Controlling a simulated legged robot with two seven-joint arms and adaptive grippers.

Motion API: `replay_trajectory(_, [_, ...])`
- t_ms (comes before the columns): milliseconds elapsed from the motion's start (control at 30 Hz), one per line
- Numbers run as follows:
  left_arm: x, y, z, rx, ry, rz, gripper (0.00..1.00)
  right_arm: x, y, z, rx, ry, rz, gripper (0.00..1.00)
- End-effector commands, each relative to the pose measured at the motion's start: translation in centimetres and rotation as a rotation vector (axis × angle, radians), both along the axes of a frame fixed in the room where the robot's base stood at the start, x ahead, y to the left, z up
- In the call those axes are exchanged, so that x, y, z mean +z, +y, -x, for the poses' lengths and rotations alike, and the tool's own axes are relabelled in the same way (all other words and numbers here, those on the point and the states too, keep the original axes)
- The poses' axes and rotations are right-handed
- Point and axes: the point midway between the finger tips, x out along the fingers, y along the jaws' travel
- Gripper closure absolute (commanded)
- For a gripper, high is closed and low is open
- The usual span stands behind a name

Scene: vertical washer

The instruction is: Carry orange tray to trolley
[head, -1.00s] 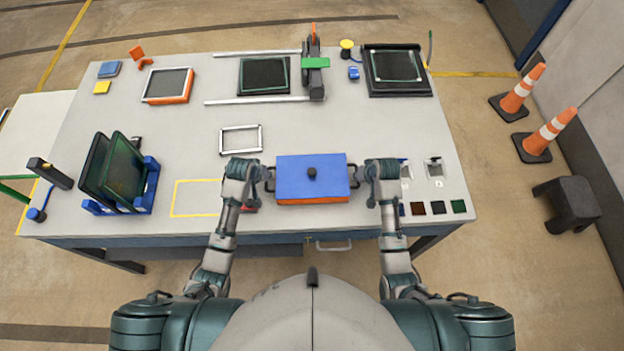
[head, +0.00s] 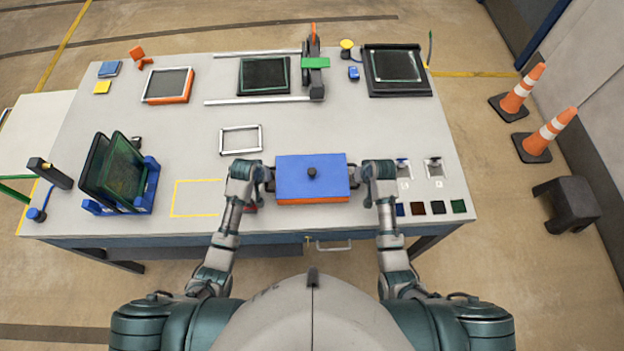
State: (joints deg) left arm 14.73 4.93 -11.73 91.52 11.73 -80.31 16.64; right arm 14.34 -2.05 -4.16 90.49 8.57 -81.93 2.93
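The orange tray (head: 314,201) sits on the table in front of me. A blue cover with a dark knob (head: 311,173) lies over it, so only its orange front side shows. My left gripper (head: 268,179) is at the tray's left end, and my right gripper (head: 355,178) is at its right end. Both are close against the ends where the dark handles are. The fingers are small and partly hidden by my wrists, so I cannot tell whether they are closed on the handles. A white-topped stand with a green rail (head: 35,130), possibly the trolley, is left of the table.
A rack with dark panels (head: 121,172) stands at the table's left. A grey frame (head: 240,139) lies behind the tray. Small colour swatches (head: 438,207) are at the right. Two traffic cones (head: 548,134) and a dark stool (head: 567,204) stand on the floor at right.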

Motion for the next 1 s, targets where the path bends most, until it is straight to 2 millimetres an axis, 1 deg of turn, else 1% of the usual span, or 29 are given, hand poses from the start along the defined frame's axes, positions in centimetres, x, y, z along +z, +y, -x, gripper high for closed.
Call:
replay_trajectory(133, [0.2,0.1,0.0,0.001,-0.001,-0.002,1.00,0.2,-0.1,0.0,-0.001,-0.002,0.001,1.00])
replay_trajectory(267, [0.9,0.1,0.0,0.001,-0.002,-0.002,1.00,0.9,-0.1,0.0,-0.001,-0.002,0.002,1.00])
replay_trajectory(600, [4.5,0.2,0.0,0.002,-0.003,-0.003,1.00,4.5,-0.1,-0.1,-0.002,-0.004,0.003,1.00])
replay_trajectory(700, [5.1,0.2,-0.1,0.002,-0.004,-0.003,1.00,5.2,-0.2,-0.1,-0.002,-0.005,0.002,1.00])
replay_trajectory(1000, [5.1,0.2,-0.1,0.003,-0.002,-0.003,1.00,5.2,-0.2,-0.1,-0.003,-0.004,0.003,1.00])
